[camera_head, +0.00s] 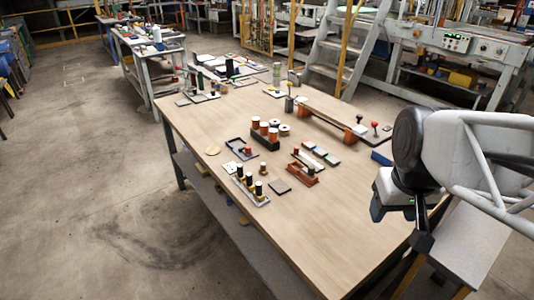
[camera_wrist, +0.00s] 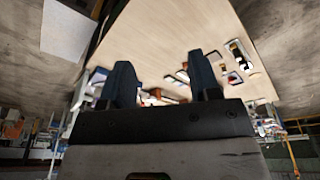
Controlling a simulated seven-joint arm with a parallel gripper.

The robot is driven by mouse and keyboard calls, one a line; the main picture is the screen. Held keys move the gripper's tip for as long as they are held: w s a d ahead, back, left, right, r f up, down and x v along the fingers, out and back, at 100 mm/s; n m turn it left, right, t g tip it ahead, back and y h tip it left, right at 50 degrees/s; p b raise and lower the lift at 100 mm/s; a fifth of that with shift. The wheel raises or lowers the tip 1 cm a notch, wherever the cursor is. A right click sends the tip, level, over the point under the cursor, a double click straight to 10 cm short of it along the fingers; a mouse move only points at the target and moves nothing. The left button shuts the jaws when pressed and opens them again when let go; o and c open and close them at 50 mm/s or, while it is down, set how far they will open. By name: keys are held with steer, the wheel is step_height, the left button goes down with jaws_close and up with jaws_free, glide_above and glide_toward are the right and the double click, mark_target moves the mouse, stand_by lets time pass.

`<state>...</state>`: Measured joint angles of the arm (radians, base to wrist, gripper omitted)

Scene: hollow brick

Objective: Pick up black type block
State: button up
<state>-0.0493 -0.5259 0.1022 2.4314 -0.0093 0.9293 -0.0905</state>
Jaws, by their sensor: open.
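No block can be made out for certain as the black type block. A dark tray (camera_head: 236,146) with small pieces lies further back. My gripper (camera_wrist: 162,78) is open and empty in the wrist view, its two dark fingers spread apart. In the head view my arm hangs at the table's right edge, well right of the small pieces. In the wrist view the tabletop pieces are small and tilted, partly hidden behind the fingers.
The front of the tabletop is clear. A second workbench (camera_head: 147,48) stands behind left.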

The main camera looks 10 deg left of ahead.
steer(key=w+a+n, duration=0.4)
steer(key=w+a, duration=0.2)
steer(key=w, duration=0.6)
steer(key=n+g, duration=0.2)
steer(key=n, duration=0.8)
glide_above(249, 174)
steer(key=f, duration=2.1)
steer(key=shift+s+d+f, duration=0.1)
steer(key=shift+d+f, duration=0.15)
steer(key=shift+a+f, duration=0.25)
steer(key=shift+a, duration=0.05)
steer(key=shift+f, duration=0.1)
steer(key=shift+f, duration=1.2)
steer(key=shift+f, duration=0.1)
